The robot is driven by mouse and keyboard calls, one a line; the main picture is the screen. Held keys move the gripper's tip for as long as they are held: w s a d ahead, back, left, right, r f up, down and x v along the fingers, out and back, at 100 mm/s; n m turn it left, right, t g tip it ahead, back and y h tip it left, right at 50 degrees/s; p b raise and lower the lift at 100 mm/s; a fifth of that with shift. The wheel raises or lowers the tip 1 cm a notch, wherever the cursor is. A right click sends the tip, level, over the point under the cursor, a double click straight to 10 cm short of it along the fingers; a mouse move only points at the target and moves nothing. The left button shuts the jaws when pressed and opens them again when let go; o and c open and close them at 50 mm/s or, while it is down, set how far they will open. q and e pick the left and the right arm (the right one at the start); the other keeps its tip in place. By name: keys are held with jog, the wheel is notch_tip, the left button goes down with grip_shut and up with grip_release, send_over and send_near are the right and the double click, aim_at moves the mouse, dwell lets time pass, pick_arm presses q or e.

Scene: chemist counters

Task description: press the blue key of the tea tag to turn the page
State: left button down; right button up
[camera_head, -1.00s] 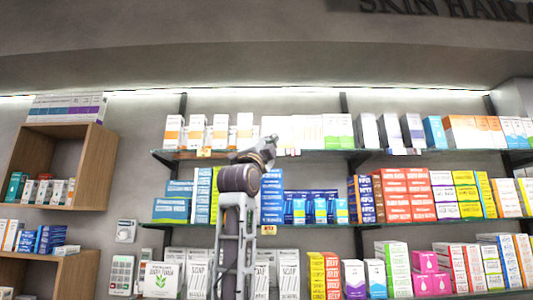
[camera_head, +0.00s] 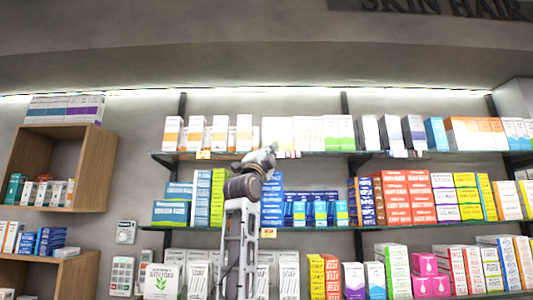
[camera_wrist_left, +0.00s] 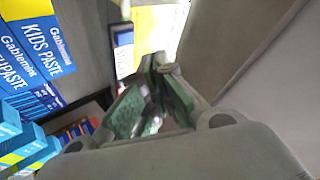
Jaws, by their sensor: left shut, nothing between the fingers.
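My left gripper (camera_head: 268,156) is raised in front of the upper shelf's front edge, with the shelf tags close by. In the left wrist view the gripper's fingers (camera_wrist_left: 160,66) are together and empty. A bright yellow and white panel (camera_wrist_left: 150,35) shows just beyond the fingertips, with a small blue and white piece (camera_wrist_left: 123,50) beside it. I cannot tell whether these belong to the tea tag. In the head view a small tag (camera_head: 288,154) shows just right of the gripper; its key and text are too small to read. My right gripper is not in view.
The upper shelf (camera_head: 330,154) carries rows of boxes; a lower shelf (camera_head: 345,226) holds colourful cartons. Blue paste boxes (camera_wrist_left: 40,45) stand close to the left in the left wrist view. Wooden cubbies (camera_head: 93,165) are on the left wall. A white wall device (camera_head: 126,231) is beside them.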

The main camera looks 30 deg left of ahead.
pick_arm(q)
jog(key=shift+w+a+f, duration=0.1)
jog(key=shift+w+a, duration=0.55)
jog(key=shift+w, duration=0.2)
jog(key=shift+w+a, duration=0.4)
jog(key=shift+w, duration=0.35)
dwell(2.5)
jog(key=shift+s+d, duration=0.1)
jog(key=shift+s, duration=0.05)
dwell(0.3)
jog(key=shift+s+d+b, duration=0.3)
jog(key=shift+s+b, duration=0.25)
dwell(0.3)
jog(key=shift+s+d+b, duration=0.4)
jog(key=shift+s+d, duration=0.05)
jog(key=shift+s, duration=0.25)
jog(key=shift+s+d+b, duration=0.35)
jog(key=shift+s+d, duration=0.1)
jog(key=shift+s, duration=0.3)
jog(key=shift+s+d+b, duration=0.4)
jog(key=shift+s+d, duration=0.05)
jog(key=shift+s, duration=0.25)
